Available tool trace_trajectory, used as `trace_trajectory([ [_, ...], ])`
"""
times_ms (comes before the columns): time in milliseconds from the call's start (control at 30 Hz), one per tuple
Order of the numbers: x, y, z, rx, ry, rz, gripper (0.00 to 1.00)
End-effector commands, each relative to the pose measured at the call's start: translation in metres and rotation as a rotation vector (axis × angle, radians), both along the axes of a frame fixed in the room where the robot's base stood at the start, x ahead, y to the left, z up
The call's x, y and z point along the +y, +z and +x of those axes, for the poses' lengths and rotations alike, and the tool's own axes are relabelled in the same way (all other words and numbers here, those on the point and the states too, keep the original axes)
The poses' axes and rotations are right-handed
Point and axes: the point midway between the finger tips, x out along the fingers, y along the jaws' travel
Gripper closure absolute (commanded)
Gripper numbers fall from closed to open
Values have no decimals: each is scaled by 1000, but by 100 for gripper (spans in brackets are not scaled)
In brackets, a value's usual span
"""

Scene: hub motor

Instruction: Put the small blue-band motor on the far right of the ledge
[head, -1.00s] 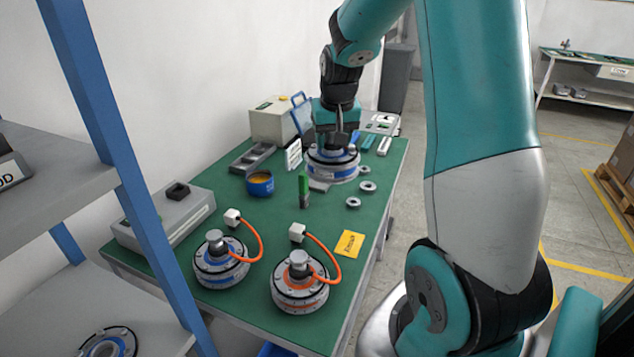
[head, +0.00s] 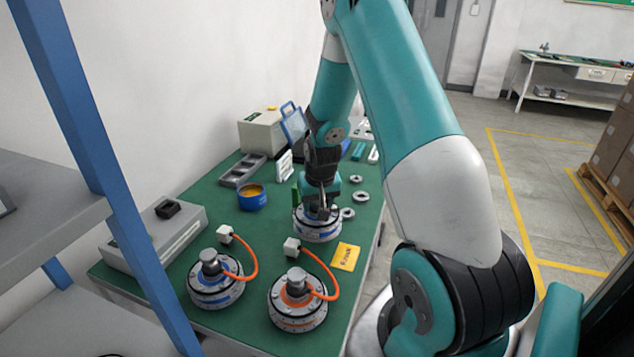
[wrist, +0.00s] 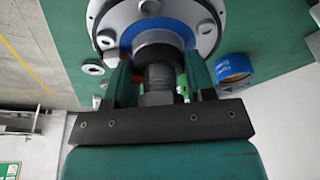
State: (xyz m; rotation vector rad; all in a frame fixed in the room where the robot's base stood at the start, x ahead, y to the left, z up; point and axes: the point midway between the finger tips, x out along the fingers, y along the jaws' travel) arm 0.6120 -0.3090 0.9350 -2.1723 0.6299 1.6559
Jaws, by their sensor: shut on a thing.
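A round silver motor with a blue band (head: 318,226) is held by its central shaft in my gripper (head: 320,203), over the green bench. In the wrist view its blue ring (wrist: 131,36) and silver rim fill the top, and my gripper (wrist: 158,78) is shut on the shaft. Whether its underside is clear of the bench I cannot tell. Another blue-band motor (head: 214,287) with an orange cable stands at the front left of the bench. An orange-band motor (head: 297,304) stands beside it. Which surface is the ledge I cannot tell; a grey shelf (head: 45,215) is at the left.
A blue post (head: 105,170) stands between shelf and bench. The green bench (head: 215,215) also carries a grey box (head: 160,240), a blue tin (head: 251,198), a yellow card (head: 345,257), metal rings (head: 360,196) and a grey tray (head: 243,170). Open floor lies right.

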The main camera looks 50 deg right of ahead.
Motion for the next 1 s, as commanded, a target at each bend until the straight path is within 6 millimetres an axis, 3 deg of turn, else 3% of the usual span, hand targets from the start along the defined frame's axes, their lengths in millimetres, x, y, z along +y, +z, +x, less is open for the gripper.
trace_trajectory([
  [500, -1, -45, 1, -4, 0, -3, 100],
  [900, -1, -50, 1, -5, 0, -3, 100],
  [933, 0, -51, 0, -2, 0, -1, 46],
  [1000, 0, -50, 0, -2, 0, -1, 30],
])
